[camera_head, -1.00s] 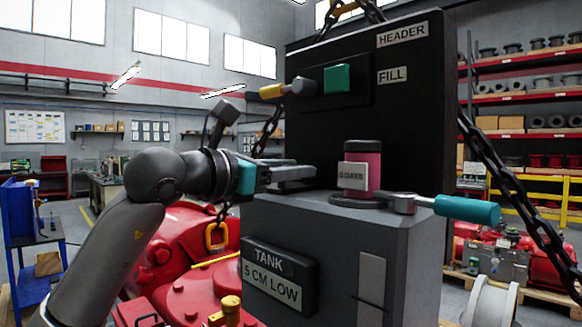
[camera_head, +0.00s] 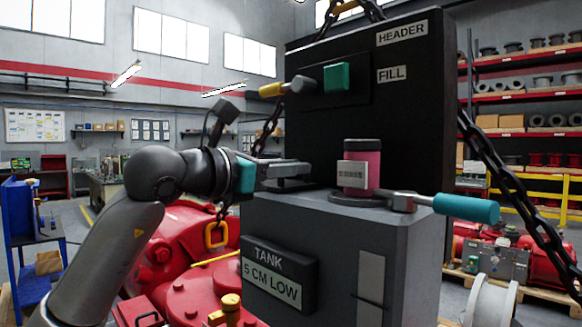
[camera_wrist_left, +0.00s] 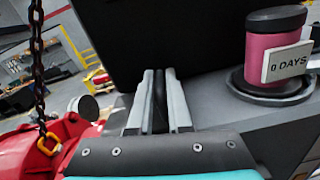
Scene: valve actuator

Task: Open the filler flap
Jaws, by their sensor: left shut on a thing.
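A dark rectangular panel (camera_head: 310,95) sits on the front of the black header box (camera_head: 420,120), beside its FILL label (camera_head: 392,75). I cannot tell for sure that this panel is the filler flap; it lies flat against the box. A teal block (camera_head: 337,78) is on it, and a grey lever with a yellow tip (camera_head: 285,87) sticks out to the left. My left gripper (camera_head: 303,175) is below the panel, just above the grey tank. In the left wrist view its fingers (camera_wrist_left: 158,78) are together on something dark that I cannot make out. My right gripper is not in view.
A pink canister (camera_head: 361,165) with a white tag stands right of my left gripper on the grey tank (camera_head: 330,222). A lever with a teal handle (camera_head: 466,208) extends right from its base. Chains (camera_head: 520,185) hang beside the header. Red machinery (camera_head: 190,245) is at lower left.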

